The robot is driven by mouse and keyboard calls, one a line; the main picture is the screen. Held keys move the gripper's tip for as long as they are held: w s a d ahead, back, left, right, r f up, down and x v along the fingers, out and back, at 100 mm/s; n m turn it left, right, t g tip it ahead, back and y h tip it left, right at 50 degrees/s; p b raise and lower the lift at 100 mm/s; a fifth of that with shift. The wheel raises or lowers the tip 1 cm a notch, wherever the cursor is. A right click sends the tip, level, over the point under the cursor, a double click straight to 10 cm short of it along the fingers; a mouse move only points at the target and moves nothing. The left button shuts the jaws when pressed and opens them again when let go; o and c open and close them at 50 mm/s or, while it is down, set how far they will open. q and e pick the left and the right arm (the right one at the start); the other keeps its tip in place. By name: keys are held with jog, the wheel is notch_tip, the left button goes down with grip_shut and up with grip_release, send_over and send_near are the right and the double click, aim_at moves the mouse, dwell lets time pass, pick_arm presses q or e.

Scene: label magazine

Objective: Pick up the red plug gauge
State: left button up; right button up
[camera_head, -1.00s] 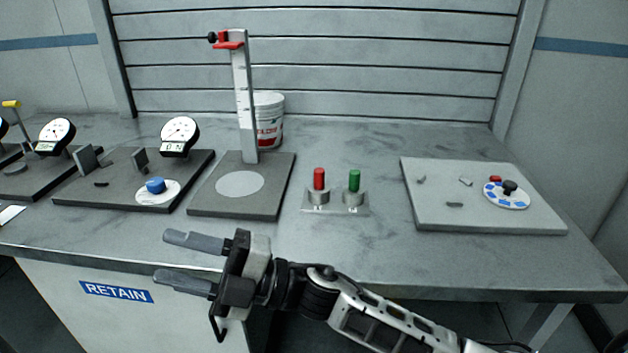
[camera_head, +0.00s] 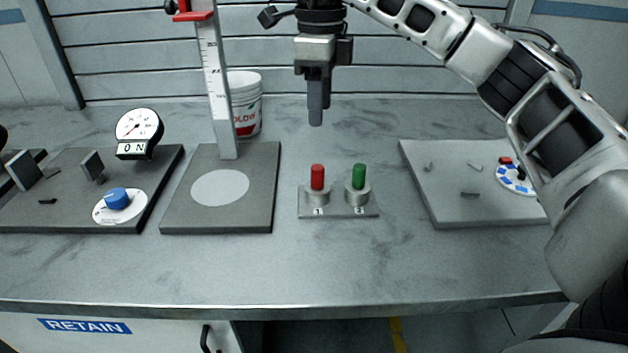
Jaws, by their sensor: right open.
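The red plug gauge (camera_head: 317,177) stands upright in the left holder, marked 1, of a small metal stand (camera_head: 338,212). A green plug gauge (camera_head: 359,176) stands upright in the right holder, marked 2. My right gripper (camera_head: 316,118) points down above the red gauge in the picture, apart from it. Its fingers are seen edge-on and overlap; it is open and nothing shows between them. My left gripper is not in view.
A height gauge (camera_head: 212,85) on a dark base stands left of the stand, with a white tub (camera_head: 245,105) behind it. A dial gauge (camera_head: 139,128) stands farther left. A grey plate (camera_head: 437,206) lies at right, partly behind my right arm. The bench front is clear.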

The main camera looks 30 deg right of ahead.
aim_at(317, 167)
jog(key=f+p, duration=0.1)
jog(key=f, duration=1.2)
jog(key=shift+a+f+p, duration=0.2)
jog(key=shift+f+p, duration=0.2)
grip_shut()
